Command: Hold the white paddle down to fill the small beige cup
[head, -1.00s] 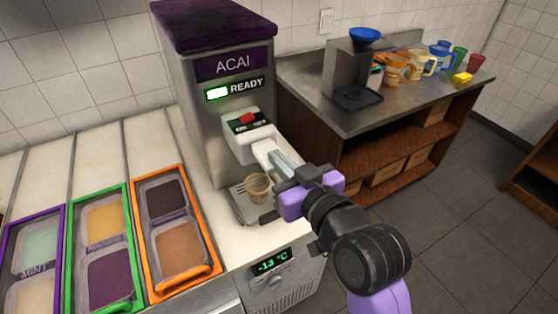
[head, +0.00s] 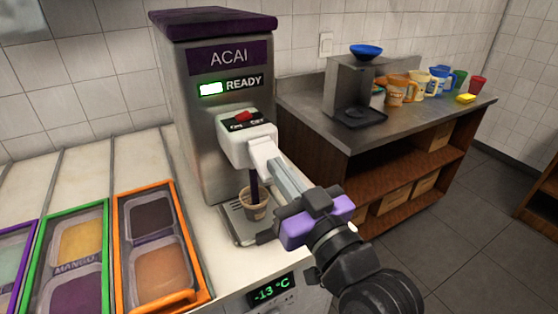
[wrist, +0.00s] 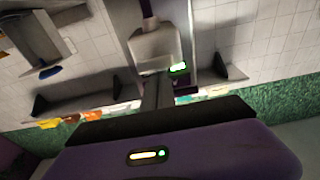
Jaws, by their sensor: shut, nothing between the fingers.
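The white paddle (head: 262,152) sticks out from the front of the acai machine (head: 200,130). My gripper (head: 277,172) is shut and empty, and its fingertips are against the paddle. A dark purple stream (head: 254,185) runs down from under the dispenser head. The small beige cup (head: 252,206) stands upright on the drip tray (head: 234,222) under it, and the stream enters it. My fingers partly hide the cup's right side. In the wrist view my gripper (wrist: 156,88) points at the machine's pale dispenser head (wrist: 155,45).
Topping tubs in orange (head: 120,250), green and purple frames stand on the counter at the left. At the right, a side counter (head: 330,122) carries a grey dispenser (head: 348,90) with a blue funnel, several cups and a yellow block (head: 466,98).

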